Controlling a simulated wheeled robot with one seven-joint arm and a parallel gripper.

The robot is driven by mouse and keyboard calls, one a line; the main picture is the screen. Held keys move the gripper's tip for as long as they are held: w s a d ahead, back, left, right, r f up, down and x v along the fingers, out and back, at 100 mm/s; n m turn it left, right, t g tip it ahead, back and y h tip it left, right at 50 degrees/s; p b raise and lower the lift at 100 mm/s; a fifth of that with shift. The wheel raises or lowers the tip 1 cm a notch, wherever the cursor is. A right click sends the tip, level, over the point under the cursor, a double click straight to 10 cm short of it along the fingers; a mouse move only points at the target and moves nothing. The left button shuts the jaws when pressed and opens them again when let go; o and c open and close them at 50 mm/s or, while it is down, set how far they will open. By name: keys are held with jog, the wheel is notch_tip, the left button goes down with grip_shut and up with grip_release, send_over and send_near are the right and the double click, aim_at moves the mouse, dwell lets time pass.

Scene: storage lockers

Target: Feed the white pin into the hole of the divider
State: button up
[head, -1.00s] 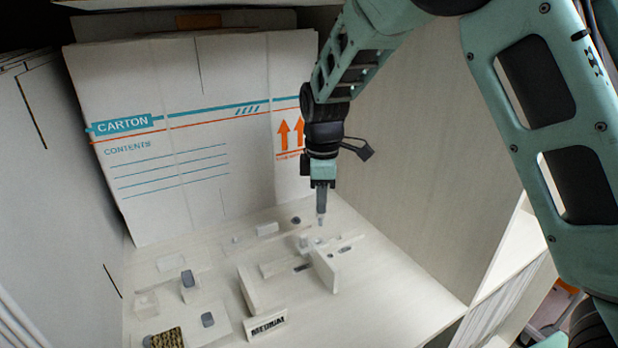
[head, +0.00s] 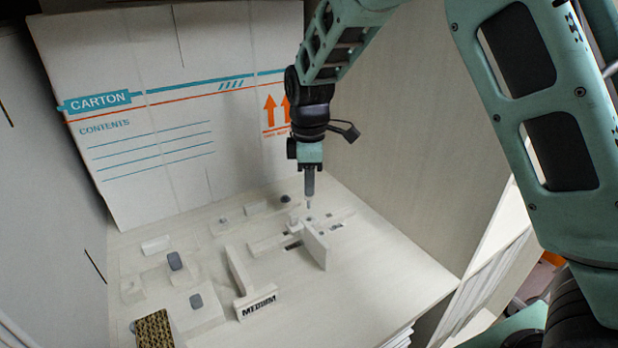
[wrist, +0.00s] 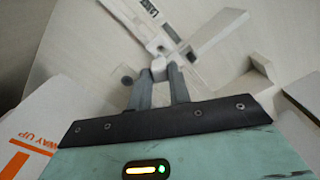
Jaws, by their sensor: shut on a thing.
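The divider (head: 315,246) is an upright off-white plate standing across a long, low white strip on the shelf floor. In the wrist view, the divider (wrist: 216,36) lies just beyond and to the right of my fingertips. My gripper (head: 309,200) points down just behind the divider in the head view. In the wrist view, my gripper (wrist: 158,82) is shut on the white pin (wrist: 159,68), whose pale end shows between the grey fingertips. The pin is very small in the head view. I cannot make out the divider's hole or whether the pin touches the divider.
A large white carton (head: 150,150) stands at the back left. A MEDIUM label block (head: 258,303) and a long white bar (head: 238,270) lie in front. Small grey-topped pieces (head: 175,261) and a woven brown piece (head: 154,329) are at left. The right wall is close; the front right floor is clear.

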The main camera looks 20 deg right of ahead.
aim_at(309, 198)
jog(key=shift+f+b, duration=1.75)
jog(key=shift+f, duration=1.05)
jog(key=shift+f, duration=0.25)
jog(key=o, duration=0.9)
jog(key=shift+o, duration=0.2)
